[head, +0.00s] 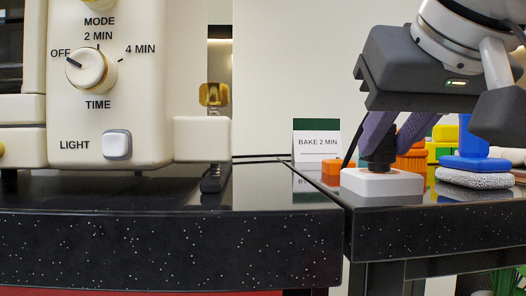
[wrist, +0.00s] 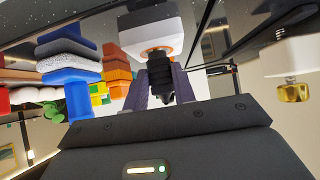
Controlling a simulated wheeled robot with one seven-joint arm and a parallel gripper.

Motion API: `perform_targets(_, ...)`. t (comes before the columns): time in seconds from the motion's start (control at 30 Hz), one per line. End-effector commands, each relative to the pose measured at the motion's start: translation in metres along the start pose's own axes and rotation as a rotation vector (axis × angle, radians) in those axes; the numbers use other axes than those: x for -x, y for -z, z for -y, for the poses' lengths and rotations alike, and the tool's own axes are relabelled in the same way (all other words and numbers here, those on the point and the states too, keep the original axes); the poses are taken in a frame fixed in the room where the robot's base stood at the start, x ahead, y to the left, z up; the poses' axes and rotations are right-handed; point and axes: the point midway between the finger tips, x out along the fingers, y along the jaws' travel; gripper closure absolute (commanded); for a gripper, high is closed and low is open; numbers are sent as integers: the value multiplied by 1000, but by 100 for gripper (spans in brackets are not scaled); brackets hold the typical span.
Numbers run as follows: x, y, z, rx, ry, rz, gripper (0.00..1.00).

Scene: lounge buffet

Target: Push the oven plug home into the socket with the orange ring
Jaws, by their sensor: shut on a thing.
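My gripper (head: 381,148) points down at the right counter, its purple fingers shut on the black oven plug (head: 379,157). The plug stands roughly upright on the white socket block (head: 382,184), its lower end at the block's top face. In the wrist view the plug (wrist: 160,80) sits between the fingers, in line with the orange ring (wrist: 157,52) on the socket block (wrist: 150,30). The prongs are hidden, and I cannot tell how deep the plug sits. The cream oven (head: 140,80) stands on the left counter.
A "BAKE 2 MIN" card (head: 316,142) and a small orange block (head: 331,172) stand beside the socket. Orange, yellow and blue pieces (head: 465,145) and a speckled grey pad (head: 475,178) are close on the right. A gap separates the two black counters.

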Motion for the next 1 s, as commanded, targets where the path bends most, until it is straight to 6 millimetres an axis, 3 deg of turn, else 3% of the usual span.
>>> perform_targets(0.33,-6,-8,0,0,0,7,100)
perform_targets(0.37,-6,-7,0,0,0,7,70)
perform_targets(0.53,-5,-7,0,0,0,5,48)
perform_targets(0.83,-2,-6,0,0,0,3,48)
perform_targets(1.0,21,-3,0,0,0,0,48)
